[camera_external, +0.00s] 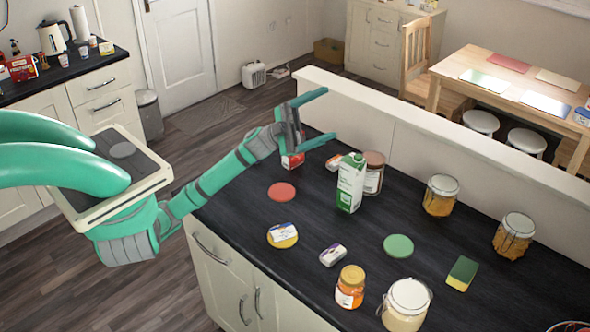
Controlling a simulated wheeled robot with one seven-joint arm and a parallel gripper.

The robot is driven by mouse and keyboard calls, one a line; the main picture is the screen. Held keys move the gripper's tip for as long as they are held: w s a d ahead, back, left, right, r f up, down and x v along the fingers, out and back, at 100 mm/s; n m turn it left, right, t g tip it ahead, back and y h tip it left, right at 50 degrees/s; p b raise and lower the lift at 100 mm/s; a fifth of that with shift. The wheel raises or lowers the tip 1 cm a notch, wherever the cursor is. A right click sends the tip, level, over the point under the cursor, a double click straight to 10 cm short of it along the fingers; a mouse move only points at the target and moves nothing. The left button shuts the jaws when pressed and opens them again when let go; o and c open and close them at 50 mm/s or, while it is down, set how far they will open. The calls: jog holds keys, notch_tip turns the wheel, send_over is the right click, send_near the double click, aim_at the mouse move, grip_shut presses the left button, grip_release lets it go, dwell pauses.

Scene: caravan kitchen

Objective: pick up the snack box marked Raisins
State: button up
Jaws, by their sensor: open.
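No label reading Raisins is legible in this view. A small red box (292,161) with a white part stands near the far left end of the dark counter, partly hidden by my gripper. My gripper (328,113) is open, its two teal fingers spread apart and pointing right. It is at the red box, with the lower finger passing just above or in front of it. I cannot tell whether they touch. A small orange and white pack (333,162) lies to the right, partly behind a green and white carton (350,183).
A brown-lidded jar (374,172) stands beside the carton. Red (282,192) and green (398,246) discs, a sponge (462,273) and several jars are spread over the counter. A low white wall (450,150) runs along its far edge.

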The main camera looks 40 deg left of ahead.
jog(key=d+f+n+g+y, duration=0.2)
jog(key=d+f+g+y, duration=0.15)
jog(key=d+f, duration=0.45)
jog(key=n+g+y, duration=0.2)
jog(key=n+y, duration=0.5)
jog(key=y, duration=0.2)
send_near(333, 252)
jog(key=shift+t+h, duration=0.25)
jog(key=shift+h, duration=0.1)
jog(key=x, duration=0.8)
jog(key=shift+s+f, duration=0.2)
jog(key=shift+f, duration=0.1)
jog(key=c, duration=1.1)
